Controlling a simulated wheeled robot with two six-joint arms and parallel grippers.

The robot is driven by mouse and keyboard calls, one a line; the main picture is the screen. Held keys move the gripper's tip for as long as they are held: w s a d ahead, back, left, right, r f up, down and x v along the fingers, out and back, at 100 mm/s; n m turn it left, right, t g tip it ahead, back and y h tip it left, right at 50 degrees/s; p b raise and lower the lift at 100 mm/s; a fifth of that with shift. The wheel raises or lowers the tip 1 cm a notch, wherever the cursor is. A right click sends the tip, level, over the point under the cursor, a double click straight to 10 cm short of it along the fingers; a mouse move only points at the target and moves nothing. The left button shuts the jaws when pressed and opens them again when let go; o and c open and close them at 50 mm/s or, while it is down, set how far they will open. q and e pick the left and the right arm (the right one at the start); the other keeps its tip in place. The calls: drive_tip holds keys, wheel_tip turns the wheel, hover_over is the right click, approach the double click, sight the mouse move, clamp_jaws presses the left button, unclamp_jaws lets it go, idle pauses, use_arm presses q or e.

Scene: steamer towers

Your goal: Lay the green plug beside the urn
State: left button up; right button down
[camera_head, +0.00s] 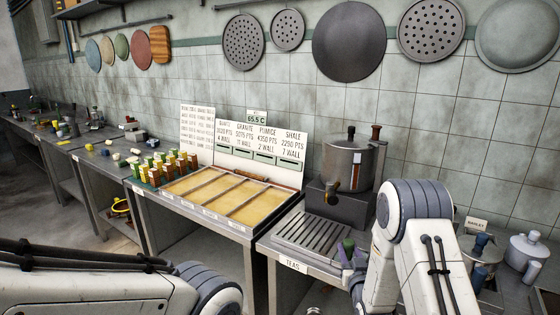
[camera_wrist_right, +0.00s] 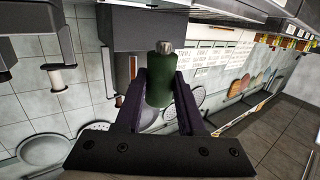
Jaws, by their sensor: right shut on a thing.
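The green plug (camera_head: 348,244) is held upright between the fingers of my right gripper (camera_head: 352,268), which is shut on it. In the right wrist view the plug (camera_wrist_right: 158,84) is a green cylinder with a silver tip, between the two dark fingers of the gripper (camera_wrist_right: 162,92). The urn (camera_head: 345,160) is a grey metal vessel with a sight gauge and lid, standing on a dark block at the back of the counter. The plug appears in front of the urn, near the slatted drip tray (camera_head: 308,232); its height above the counter is unclear.
A "TEAS" label (camera_head: 293,265) marks the counter's front edge. Grey lidded pots (camera_head: 527,250) stand at the right beyond my arm. A sand-coloured divided tray (camera_head: 235,196) and several coloured blocks (camera_head: 165,168) lie to the left. The slatted tray looks clear.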

drive_tip(key=s+a+r, duration=0.1)
drive_tip(key=s+a, duration=0.2)
drive_tip(key=s, duration=0.5)
drive_tip(key=shift+r+n+y, duration=0.3)
drive_tip(key=shift+a, duration=0.1)
